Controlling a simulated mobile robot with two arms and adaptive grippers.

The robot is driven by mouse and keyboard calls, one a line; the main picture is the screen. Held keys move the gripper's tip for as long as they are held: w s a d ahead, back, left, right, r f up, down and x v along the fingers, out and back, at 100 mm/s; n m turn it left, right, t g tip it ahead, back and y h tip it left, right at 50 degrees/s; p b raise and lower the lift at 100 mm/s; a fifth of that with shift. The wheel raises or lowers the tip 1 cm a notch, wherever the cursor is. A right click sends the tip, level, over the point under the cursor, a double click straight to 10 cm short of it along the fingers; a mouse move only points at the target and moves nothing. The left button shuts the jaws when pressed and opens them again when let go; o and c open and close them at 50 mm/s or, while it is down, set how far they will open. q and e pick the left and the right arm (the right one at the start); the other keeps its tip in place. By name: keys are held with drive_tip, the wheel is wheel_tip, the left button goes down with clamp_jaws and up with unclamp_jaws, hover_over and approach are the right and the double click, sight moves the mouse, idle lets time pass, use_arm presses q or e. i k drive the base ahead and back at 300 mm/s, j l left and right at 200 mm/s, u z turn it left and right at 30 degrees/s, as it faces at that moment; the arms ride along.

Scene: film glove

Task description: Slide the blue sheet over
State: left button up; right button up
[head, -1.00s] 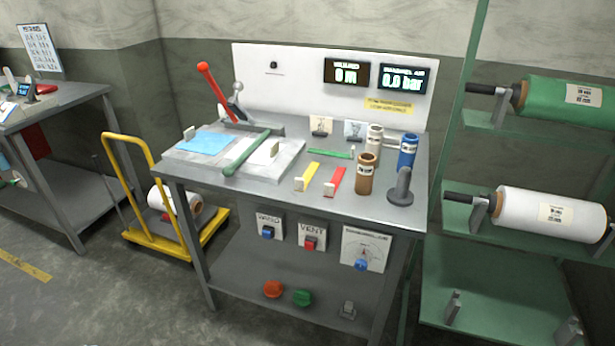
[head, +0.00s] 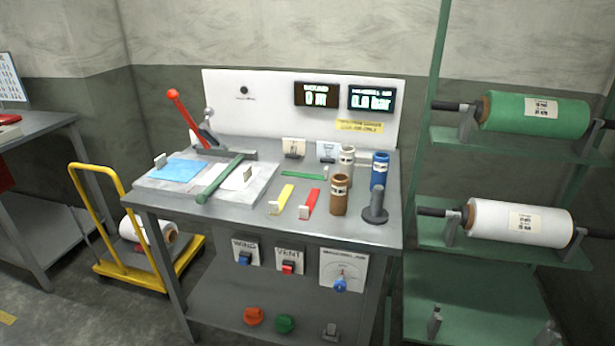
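The blue sheet (head: 176,171) lies flat on the left part of a pale grey plate (head: 262,186) on the workbench. A small upright tab (head: 160,160) stands at the sheet's back left edge. A green bar (head: 220,178) lies slantwise across the plate, to the right of the blue sheet. A white sheet (head: 236,180) with a small upright tab lies right of the bar. Neither of my grippers is in view.
A red-handled lever (head: 186,112) stands behind the plate. Yellow (head: 283,197) and red (head: 311,202) strips, brown (head: 339,196) and blue (head: 379,171) cores and a dark post (head: 375,208) occupy the bench's right. A yellow trolley (head: 138,262) stands left, a green roll rack (head: 490,270) right.

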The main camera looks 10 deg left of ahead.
sight(178, 170)
drive_tip(key=u, duration=1.25)
drive_tip(key=i+z, duration=0.1)
